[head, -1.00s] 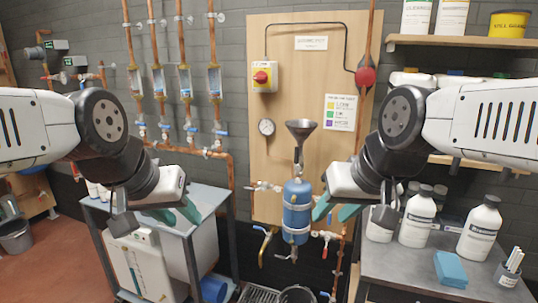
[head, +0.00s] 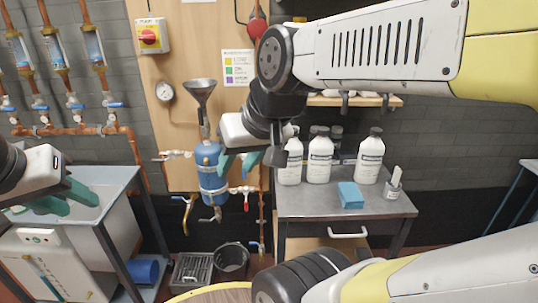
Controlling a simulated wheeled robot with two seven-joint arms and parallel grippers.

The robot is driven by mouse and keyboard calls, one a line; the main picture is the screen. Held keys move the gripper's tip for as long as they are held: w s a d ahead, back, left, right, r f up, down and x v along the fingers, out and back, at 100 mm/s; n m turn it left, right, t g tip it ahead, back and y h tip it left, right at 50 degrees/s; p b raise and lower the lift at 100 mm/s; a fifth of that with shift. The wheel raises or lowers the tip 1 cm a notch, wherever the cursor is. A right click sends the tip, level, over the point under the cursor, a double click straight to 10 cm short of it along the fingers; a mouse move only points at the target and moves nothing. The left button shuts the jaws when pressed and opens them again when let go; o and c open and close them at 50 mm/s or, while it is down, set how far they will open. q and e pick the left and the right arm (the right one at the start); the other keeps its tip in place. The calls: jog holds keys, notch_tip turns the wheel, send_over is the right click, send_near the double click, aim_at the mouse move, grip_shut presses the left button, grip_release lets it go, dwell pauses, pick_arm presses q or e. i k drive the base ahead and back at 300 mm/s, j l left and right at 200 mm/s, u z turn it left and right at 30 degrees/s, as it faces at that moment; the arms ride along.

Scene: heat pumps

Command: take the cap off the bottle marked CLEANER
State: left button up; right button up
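Several white bottles with dark caps stand upright on the grey workbench (head: 300,204). The front ones are a left bottle (head: 290,168), a middle bottle (head: 320,160) and a right bottle (head: 370,160). Their labels are too small to read, so I cannot tell which is marked CLEANER. The left bottle is partly covered by my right arm. My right gripper (head: 240,162) is open and empty, in front of the wall board, left of the bottles. My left gripper (head: 68,200) is open and empty at the far left, over the white and grey cart.
A blue block (head: 350,195) and a grey cup with white sticks (head: 393,187) stand at the bench's front right. A blue cylinder (head: 211,170) with valves and a funnel (head: 199,90) hang left of the bench. A dark bucket (head: 231,259) is on the floor.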

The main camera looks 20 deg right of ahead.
aim_at(291, 175)
jog(key=i+j+z, duration=0.4)
jog(key=i+j, duration=0.15)
jog(key=i+j+z, duration=0.2)
jog(key=j, duration=0.3)
jog(key=z, duration=1.9)
